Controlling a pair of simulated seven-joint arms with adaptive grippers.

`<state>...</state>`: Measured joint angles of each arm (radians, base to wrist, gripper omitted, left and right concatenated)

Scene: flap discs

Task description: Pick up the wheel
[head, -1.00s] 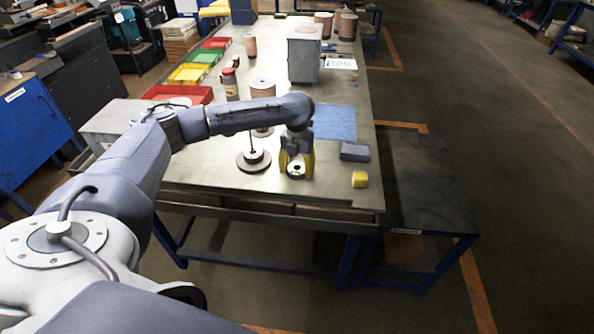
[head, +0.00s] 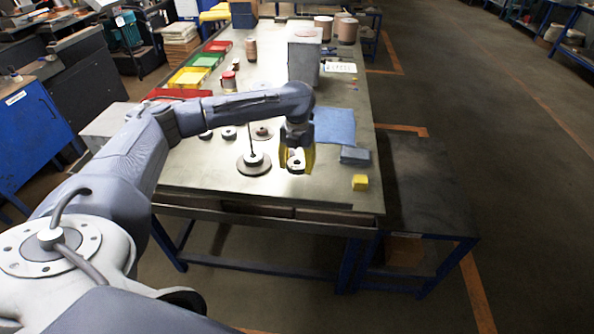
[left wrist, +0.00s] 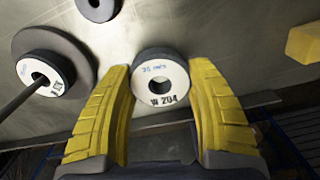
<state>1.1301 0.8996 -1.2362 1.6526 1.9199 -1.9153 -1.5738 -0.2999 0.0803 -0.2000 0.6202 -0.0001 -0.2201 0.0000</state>
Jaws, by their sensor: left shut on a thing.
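The wheel (head: 296,163) is a short cylinder with a white printed face, dark side and round centre hole. In the left wrist view the wheel (left wrist: 160,68) sits between the yellow fingers, its lettering facing the camera. My left gripper (head: 297,158) is shut on it, one finger on each side, near the table's front. I cannot tell how much gap lies under the wheel. A similar white-faced wheel (left wrist: 45,73) sits on a wider dark disc with a rod through it, left of my gripper; the head view shows this stand (head: 254,164) too. My right gripper is out of view.
A yellow block (head: 360,182) and a grey-blue block (head: 355,155) lie right of my gripper. A blue mat (head: 334,125) lies behind. Small discs (head: 228,133) lie under my arm. A tall grey box (head: 304,60) stands farther back. The table's front edge is close.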

